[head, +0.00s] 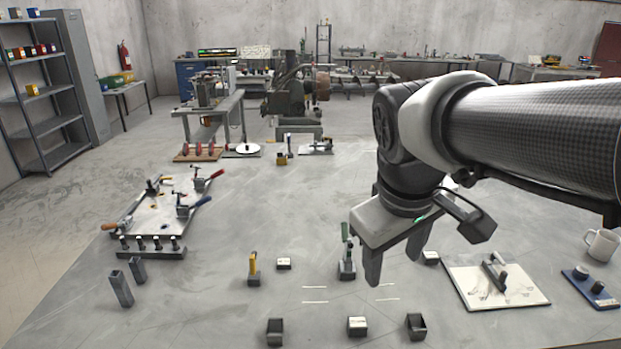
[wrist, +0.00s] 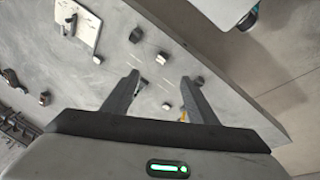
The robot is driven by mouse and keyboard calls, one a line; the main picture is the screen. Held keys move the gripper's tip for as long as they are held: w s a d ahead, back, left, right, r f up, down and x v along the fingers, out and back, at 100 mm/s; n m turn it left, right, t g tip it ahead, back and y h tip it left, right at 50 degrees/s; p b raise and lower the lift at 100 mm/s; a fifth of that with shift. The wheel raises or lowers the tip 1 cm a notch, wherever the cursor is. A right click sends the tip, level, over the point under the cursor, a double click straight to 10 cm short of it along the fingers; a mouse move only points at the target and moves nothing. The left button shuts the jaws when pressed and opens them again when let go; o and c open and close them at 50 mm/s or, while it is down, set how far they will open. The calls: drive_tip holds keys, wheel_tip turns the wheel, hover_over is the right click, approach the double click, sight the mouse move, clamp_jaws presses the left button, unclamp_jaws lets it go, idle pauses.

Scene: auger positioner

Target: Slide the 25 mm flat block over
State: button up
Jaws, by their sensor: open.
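I cannot tell which is the 25 mm flat block; the markings are too small to read. My gripper (head: 394,270) points down above the table, open and empty, right of the centre. In the wrist view my gripper (wrist: 160,80) has its fingers spread, with small blocks and pale lines on the table beyond them.
A green-handled clamp (head: 346,262) stands just left of my gripper, and a yellow-handled one (head: 253,268) farther left. A white board (head: 497,287) lies right; a mug (head: 601,245) stands beyond. Short pale lines mark clear table.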

sight(358, 322)
drive_tip(key=w+a+f+n+g+h+b, duration=0.1)
drive_tip(key=w+a+f+n+b, duration=0.2)
drive_tip(key=w+f, duration=0.6)
drive_tip(key=w+a+f+n+g+h+b, duration=0.2)
drive_tip(key=w+f+n+b, duration=0.5)
drive_tip(key=f, duration=0.7)
drive_tip(key=w+a+n, duration=0.1)
drive_tip(key=w+n, duration=0.1)
drive_tip(key=shift+w+f+n+g+b, duration=0.15)
drive_tip(key=shift+w+n+g+b, duration=0.05)
drive_tip(key=shift+n+g+b, duration=0.15)
drive_tip(key=shift+a, duration=0.1)
drive_tip(key=b+x, duration=0.4)
drive_tip(key=x, duration=1.3)
drive_tip(key=shift+d+f, duration=0.15)
drive_tip(key=shift+d, duration=0.15)
clamp_jaws()
